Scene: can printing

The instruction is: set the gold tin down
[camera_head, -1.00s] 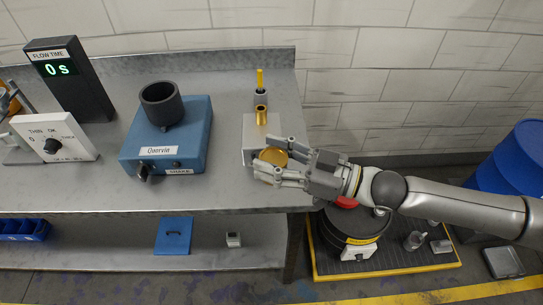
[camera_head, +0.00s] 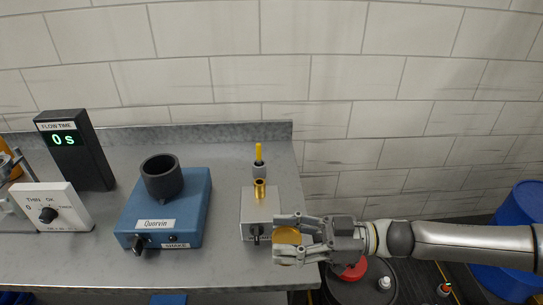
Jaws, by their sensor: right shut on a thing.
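The gold tin (camera_head: 287,238) is between the fingers of my right gripper (camera_head: 288,239), which is shut on it. The tin is at the right end of the grey bench (camera_head: 225,265), just right of a small silver box (camera_head: 262,207) with a knob and a gold fitting on top. The fingers hide part of the tin, and I cannot tell whether it touches the bench top. My left gripper is not in view.
A blue Quorvin shaker (camera_head: 196,213) with a dark cup holder stands mid-bench. A flow time display (camera_head: 75,150) reading 0 s and a white dial panel (camera_head: 48,208) stand at left. Drums (camera_head: 518,225) stand on the floor at right. Bench between shaker and silver box is clear.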

